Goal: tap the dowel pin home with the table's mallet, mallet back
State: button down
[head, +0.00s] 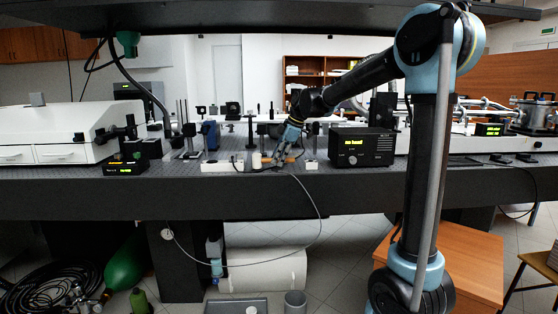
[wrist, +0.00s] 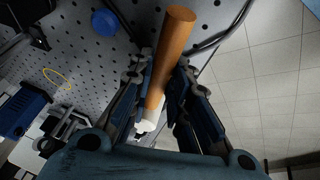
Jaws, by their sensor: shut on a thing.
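The mallet has an orange-brown wooden handle, seen in the wrist view (wrist: 175,40) and as a small orange piece in the head view (head: 268,160). My gripper (wrist: 163,72) is shut on this handle, with one finger on each side; in the head view it (head: 281,157) is low over the optical table (head: 200,187). A whitish part near the handle's lower end in the wrist view (wrist: 150,118) is partly hidden by the fingers and looks like the mallet's head. I cannot make out the dowel pin in either view.
A black box with a lit display (head: 361,147) stands right of my gripper. A white strip (head: 222,166) lies to its left, and optical mounts stand behind. A blue round cap (wrist: 105,22) is on the perforated tabletop. A dark shelf (head: 250,14) hangs overhead.

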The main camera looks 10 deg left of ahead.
jog(key=shift+f, duration=0.85)
jog(key=c, duration=1.4)
grip_release()
jog(key=shift+w+d, duration=0.25)
jog(key=shift+d, duration=1.4)
jog(key=shift+w+d, duration=0.3)
jog(key=shift+d, duration=1.35)
jog(key=shift+w+d, duration=0.25)
jog(key=shift+d, duration=1.4)
